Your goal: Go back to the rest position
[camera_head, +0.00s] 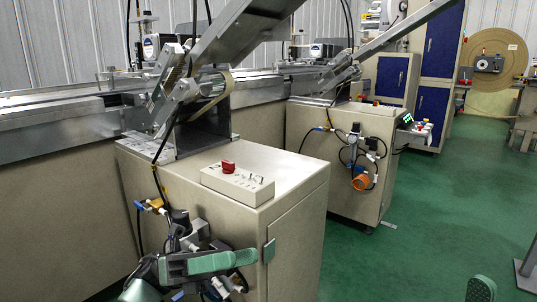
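My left gripper (212,264) is at the bottom left, in front of the beige machine cabinet (297,235). A long green finger shows there, pointing right. Hoses and fittings behind it clutter the view, so I cannot tell its opening or whether it touches anything. A rounded green tip at the bottom edge, right of centre, looks like part of my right gripper (480,289). The rest of it is cut off by the frame. No held object is visible in either gripper.
A control box (237,182) with a red knob sits on the cabinet. A second machine cabinet (338,172) with hoses and an orange part stands behind. Blue-doored cabinets (433,103) and a large tan reel (492,62) are farther back. Green floor (430,220) is open at right.

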